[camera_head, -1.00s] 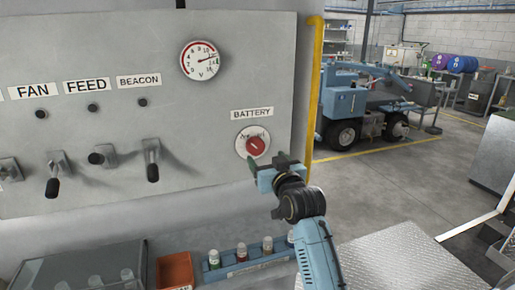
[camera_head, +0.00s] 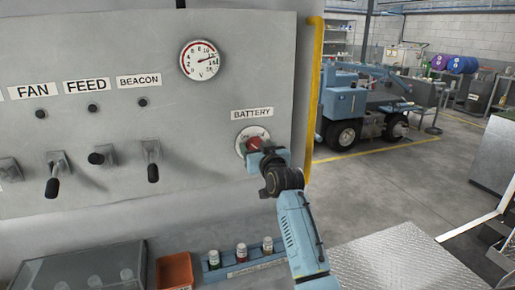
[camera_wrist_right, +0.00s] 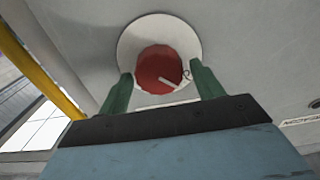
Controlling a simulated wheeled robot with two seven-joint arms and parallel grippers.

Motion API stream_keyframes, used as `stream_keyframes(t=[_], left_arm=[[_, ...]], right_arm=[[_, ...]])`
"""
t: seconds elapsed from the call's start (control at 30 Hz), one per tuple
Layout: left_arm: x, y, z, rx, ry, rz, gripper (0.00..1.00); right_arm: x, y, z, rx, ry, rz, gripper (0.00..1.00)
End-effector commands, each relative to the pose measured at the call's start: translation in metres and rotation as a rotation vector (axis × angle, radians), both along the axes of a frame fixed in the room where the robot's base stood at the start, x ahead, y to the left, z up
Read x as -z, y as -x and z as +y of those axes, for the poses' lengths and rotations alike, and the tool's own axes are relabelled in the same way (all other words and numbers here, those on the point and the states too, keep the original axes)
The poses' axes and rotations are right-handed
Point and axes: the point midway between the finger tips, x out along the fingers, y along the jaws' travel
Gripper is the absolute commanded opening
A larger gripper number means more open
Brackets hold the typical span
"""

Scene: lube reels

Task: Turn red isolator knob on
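The red isolator knob (camera_head: 256,143) sits on a round white plate (camera_head: 241,137) under the BATTERY label (camera_head: 252,113) on the grey panel. My right gripper (camera_head: 254,146) is in front of the knob and covers part of it. In the right wrist view the red knob (camera_wrist_right: 161,69) shows between the two green fingers of my right gripper (camera_wrist_right: 163,88). The fingers are apart, one on each side of the knob, with a visible gap to it. A pale line marks the knob's face. My left gripper is not in view.
The panel (camera_head: 215,100) also carries a gauge (camera_head: 199,60) and several toggle levers (camera_head: 151,160) to the left. A yellow pipe (camera_head: 314,90) runs along its right edge. Below are a blue tray with bottles (camera_head: 228,268) and an orange bin (camera_head: 174,270).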

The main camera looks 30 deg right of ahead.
Motion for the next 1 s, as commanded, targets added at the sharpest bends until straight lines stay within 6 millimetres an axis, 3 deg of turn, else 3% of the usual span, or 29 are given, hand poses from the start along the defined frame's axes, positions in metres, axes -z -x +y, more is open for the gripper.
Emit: stream_keyframes(t=[0.03,0.3,0.67,1.0], left_arm=[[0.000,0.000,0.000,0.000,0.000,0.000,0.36],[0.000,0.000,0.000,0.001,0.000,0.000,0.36],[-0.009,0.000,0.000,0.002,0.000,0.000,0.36],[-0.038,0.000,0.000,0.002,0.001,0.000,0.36]], right_arm=[[0.000,0.000,0.000,0.000,0.000,0.000,0.59],[0.000,0.000,0.000,0.000,0.000,0.000,0.26],[-0.001,0.000,0.000,-0.001,-0.068,-0.014,0.26],[-0.003,0.000,-0.001,0.001,-0.321,-0.074,0.26]])
